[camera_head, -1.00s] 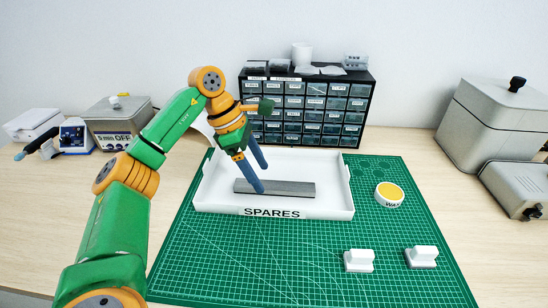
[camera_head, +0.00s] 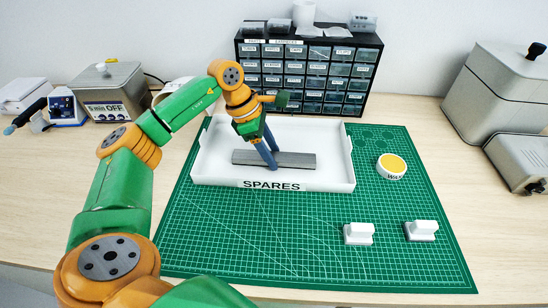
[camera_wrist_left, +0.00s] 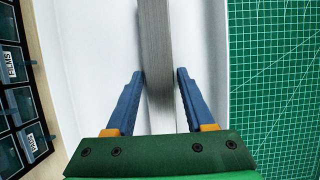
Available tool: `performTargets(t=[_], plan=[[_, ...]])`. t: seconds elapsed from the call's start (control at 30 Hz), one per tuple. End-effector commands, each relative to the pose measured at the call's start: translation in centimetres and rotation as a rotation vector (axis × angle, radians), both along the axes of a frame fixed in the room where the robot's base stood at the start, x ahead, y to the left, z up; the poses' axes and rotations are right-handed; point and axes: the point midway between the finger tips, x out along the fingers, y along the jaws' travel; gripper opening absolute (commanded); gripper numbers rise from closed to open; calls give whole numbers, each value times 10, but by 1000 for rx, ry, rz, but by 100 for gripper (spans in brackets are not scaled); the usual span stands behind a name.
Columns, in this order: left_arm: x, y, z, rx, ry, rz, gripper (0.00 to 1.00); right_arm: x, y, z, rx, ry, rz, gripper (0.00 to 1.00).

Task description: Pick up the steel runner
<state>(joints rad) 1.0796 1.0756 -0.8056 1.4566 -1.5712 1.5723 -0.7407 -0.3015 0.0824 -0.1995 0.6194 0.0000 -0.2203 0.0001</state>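The steel runner (camera_head: 298,160) is a long grey bar lying in the white SPARES tray (camera_head: 340,178). My left gripper (camera_head: 271,158) is over the tray with its blue fingers at the runner. In the left wrist view, the runner (camera_wrist_left: 156,50) passes between the two fingertips of the open left gripper (camera_wrist_left: 158,75). A gap shows on each side, so the fingers are apart from it there. The fingers hide a small part of the runner in the head view. My right gripper is not in view.
The tray stands on a green cutting mat (camera_head: 270,240). A black drawer cabinet (camera_head: 377,60) stands behind it. A round yellow-topped wax tin (camera_head: 391,166) and two white blocks (camera_head: 358,233) (camera_head: 421,230) are on the mat to the right.

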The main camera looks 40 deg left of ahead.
Motion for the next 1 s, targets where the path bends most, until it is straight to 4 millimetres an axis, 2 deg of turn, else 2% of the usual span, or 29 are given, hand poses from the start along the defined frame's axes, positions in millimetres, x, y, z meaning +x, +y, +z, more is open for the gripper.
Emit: performTargets(t=[0.03,0.17,0.2,1.0], plan=[[0,0,0,0,0,0,37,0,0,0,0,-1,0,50],[0,0,0,0,0,0,2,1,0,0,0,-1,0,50],[0,0,0,0,0,0,0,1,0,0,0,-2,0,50],[0,0,1,0,-1,0,0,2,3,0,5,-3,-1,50]])
